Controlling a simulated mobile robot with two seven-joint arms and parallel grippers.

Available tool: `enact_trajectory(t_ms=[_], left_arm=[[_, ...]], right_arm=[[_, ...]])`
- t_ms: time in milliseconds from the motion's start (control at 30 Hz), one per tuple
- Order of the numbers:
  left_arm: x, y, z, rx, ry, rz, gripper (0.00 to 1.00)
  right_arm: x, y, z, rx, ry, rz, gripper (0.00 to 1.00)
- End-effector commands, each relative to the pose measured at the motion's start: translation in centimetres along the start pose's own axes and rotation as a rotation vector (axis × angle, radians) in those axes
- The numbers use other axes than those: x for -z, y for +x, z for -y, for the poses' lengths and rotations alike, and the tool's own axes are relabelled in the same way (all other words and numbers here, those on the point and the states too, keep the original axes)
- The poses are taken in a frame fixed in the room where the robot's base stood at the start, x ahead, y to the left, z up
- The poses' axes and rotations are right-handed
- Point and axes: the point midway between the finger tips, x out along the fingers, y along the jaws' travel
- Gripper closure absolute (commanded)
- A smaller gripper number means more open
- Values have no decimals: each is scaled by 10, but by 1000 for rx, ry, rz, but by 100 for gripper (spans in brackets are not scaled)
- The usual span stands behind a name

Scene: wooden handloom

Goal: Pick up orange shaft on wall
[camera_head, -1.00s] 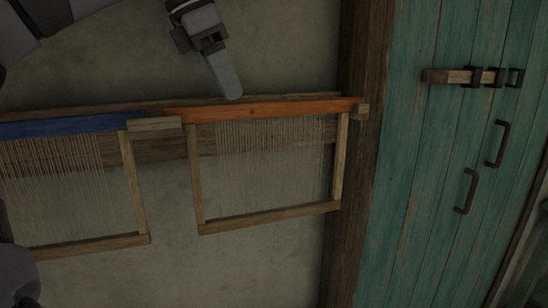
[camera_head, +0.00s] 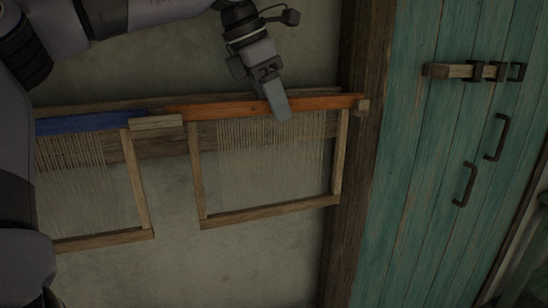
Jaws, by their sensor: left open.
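The orange shaft (camera_head: 225,109) is the top bar of a wooden frame strung with thin vertical cords, hanging on the wall. My left gripper (camera_head: 281,107) comes down from above, and its finger overlaps the orange bar right of its middle. The jaws are open, and only one finger shows clearly. I cannot tell whether the finger touches the bar or is in front of it. The part of the bar behind the finger is hidden. My right gripper is not in view.
A similar frame with a blue top bar (camera_head: 88,122) hangs at the left, partly behind my arm. A wooden peg (camera_head: 156,122) sits between the frames. A dark wooden post (camera_head: 357,170) and a teal door (camera_head: 425,170) with handles stand at the right.

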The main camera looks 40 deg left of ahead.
Motion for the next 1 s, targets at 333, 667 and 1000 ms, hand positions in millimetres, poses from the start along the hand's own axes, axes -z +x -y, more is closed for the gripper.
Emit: enact_trajectory(t_ms=[333,667,1000], left_arm=[[0,1,0,0,0,1,53],[2,4,0,0,0,2,53],[2,5,0,0,0,1,56]], right_arm=[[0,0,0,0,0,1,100],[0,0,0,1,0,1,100],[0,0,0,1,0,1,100]])
